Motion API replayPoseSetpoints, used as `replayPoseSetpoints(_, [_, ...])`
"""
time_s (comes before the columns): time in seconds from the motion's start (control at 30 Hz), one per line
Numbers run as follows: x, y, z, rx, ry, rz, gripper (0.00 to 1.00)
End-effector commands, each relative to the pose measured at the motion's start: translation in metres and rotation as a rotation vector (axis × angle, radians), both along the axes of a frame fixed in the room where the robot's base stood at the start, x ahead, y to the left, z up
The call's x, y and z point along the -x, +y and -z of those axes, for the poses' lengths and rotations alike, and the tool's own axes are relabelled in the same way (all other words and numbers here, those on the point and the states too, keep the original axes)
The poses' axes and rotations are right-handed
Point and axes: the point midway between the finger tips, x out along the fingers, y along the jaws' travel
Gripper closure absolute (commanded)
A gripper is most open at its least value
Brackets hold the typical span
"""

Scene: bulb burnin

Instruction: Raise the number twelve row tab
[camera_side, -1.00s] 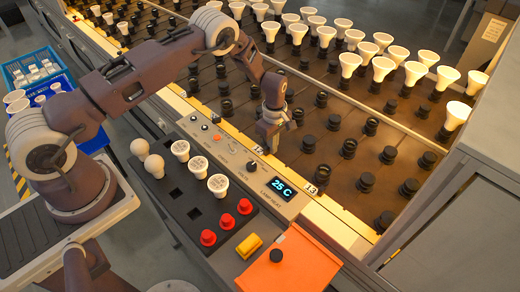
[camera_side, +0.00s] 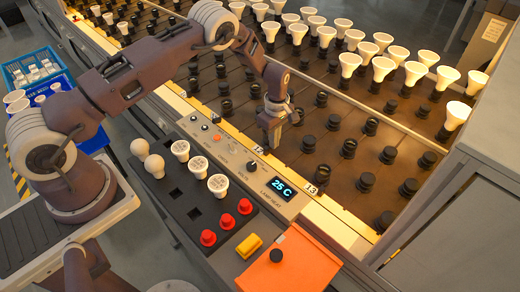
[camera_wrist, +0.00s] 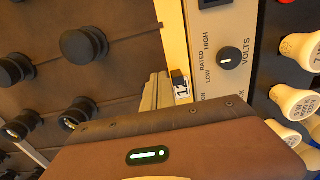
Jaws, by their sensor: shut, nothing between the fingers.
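The number twelve row tab (camera_wrist: 177,79) shows in the wrist view as a small dark piece beside a white label (camera_wrist: 182,90) reading 12, on the pale strip along the board's edge. In the side view the 12 label (camera_side: 264,149) is just by my fingertips. My gripper (camera_side: 270,142) points down there, shut and empty. In the wrist view its pale fingers (camera_wrist: 157,92) are just left of the tab. I cannot tell whether they touch it, or whether the tab is up or down.
Rows of dark sockets (camera_side: 308,144) fill the board, with white bulbs (camera_side: 384,68) standing at the back. The control panel (camera_side: 246,167) reads 25 C. A number 13 label (camera_side: 311,189) is to the right.

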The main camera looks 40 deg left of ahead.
Motion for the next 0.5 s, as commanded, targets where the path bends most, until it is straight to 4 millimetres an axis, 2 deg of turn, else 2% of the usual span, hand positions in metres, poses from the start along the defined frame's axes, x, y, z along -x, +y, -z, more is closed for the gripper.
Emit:
replayPoseSetpoints(0.13, [-0.002,0.0,-0.008,0.0,-0.003,0.0,1.0])
replayPoseSetpoints(0.5, [-0.002,-0.001,-0.047,0.0,-0.005,0.0,1.0])
